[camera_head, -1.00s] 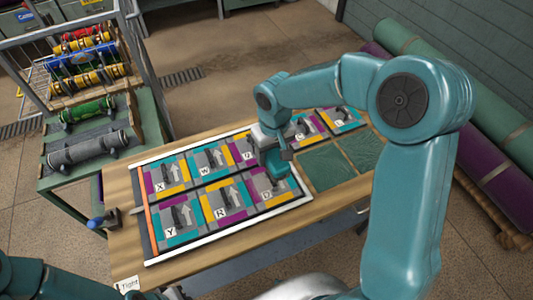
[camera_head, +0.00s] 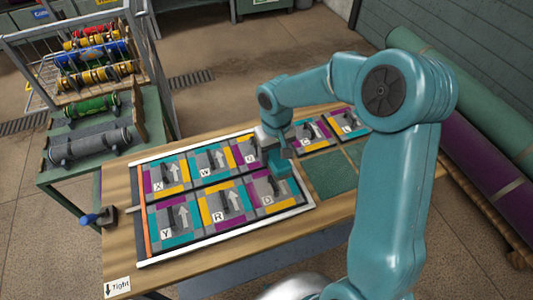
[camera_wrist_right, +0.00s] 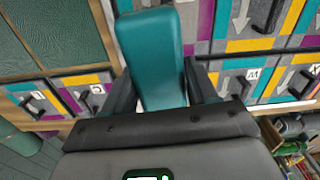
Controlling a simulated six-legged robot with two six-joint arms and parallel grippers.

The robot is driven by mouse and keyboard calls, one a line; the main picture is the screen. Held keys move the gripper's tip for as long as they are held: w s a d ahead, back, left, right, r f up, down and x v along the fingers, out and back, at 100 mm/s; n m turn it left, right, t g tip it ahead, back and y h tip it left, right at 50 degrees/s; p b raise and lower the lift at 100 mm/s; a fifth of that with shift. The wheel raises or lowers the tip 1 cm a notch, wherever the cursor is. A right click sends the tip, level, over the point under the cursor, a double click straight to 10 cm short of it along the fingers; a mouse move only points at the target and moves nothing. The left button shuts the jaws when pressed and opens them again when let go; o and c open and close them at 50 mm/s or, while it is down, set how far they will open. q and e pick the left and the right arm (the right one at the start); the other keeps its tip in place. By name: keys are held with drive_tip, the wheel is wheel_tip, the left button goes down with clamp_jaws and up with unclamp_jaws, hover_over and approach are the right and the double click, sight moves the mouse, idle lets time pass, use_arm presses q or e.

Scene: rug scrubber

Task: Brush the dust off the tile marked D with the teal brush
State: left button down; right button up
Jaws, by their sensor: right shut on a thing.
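My right gripper (camera_head: 277,153) is shut on the teal brush (camera_head: 281,169), at the upper right part of the tile marked D (camera_head: 268,190). The brush hides that corner of the tile; I cannot tell whether its bristles touch the surface. The lower left of the tile and its letter show, but dust is too small to make out. In the right wrist view the teal brush (camera_wrist_right: 155,60) stands between the two dark fingers. My left gripper is out of view.
Other lettered tiles, X (camera_head: 166,175), Y (camera_head: 173,220) and R (camera_head: 224,207), lie beside D within a white-edged frame. Green bare panels (camera_head: 329,173) lie right of it. A blue-handled clamp (camera_head: 96,218) is at the table's left edge.

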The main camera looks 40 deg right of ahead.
drive_tip(key=shift+s+d+f, duration=0.2)
drive_tip(key=shift+d+f, duration=0.1)
drive_tip(key=shift+d, duration=0.15)
drive_tip(key=shift+s+d+f+m+b, duration=0.2)
drive_tip(key=shift+d+f+m+b, duration=0.15)
drive_tip(key=shift+d, duration=0.3)
drive_tip(key=shift+s+d+f, duration=0.15)
drive_tip(key=shift+d+f, duration=0.05)
drive_tip(key=shift+d, duration=0.1)
wheel_tip(320, 180, down, 5)
drive_tip(key=b, duration=0.3)
drive_tip(key=shift+b, duration=0.4)
drive_tip(key=shift+r, duration=0.1)
drive_tip(key=shift+f, duration=0.2)
